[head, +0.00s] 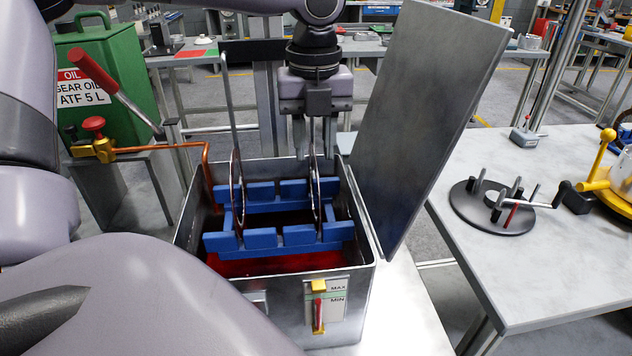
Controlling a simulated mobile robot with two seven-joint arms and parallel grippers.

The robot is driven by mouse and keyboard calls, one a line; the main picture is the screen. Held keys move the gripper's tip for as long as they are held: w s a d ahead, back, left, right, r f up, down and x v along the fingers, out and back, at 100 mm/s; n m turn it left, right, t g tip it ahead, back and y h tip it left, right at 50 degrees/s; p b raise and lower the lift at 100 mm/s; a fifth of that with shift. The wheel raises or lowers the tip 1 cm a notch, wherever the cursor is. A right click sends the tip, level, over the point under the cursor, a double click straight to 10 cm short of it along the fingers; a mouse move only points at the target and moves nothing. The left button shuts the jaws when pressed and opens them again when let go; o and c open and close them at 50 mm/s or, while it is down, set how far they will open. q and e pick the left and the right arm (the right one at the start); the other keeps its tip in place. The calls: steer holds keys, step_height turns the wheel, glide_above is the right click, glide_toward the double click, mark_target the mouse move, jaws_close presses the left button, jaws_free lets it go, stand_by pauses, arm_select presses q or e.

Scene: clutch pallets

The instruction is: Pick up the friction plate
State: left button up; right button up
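Two thin ring-shaped friction plates stand upright, nearly edge-on, in a blue slotted rack (263,238) inside an open metal tank (262,285). One plate (237,190) is on the left and one plate (315,190) is on the right. Red fluid shows at the tank's bottom. My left gripper (315,152) points down above the right plate. Its two fingers are apart, with the plate's upper edge seeming to lie between them; I cannot see contact. My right gripper is not in view.
The tank's raised lid (428,115) stands close on the right. A copper pipe with a brass valve (98,142) reaches the tank's left side. A table (520,262) at right holds a round black fixture (475,208). A green oil can (115,70) stands at left.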

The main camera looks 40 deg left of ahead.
arm_select(q)
step_height(320, 180, down, 4)
steer(key=shift+a+f+p, duration=0.1)
steer(key=shift+p, duration=0.25)
steer(key=shift+c, duration=0.3)
steer(key=shift+w, duration=0.1)
jaws_close()
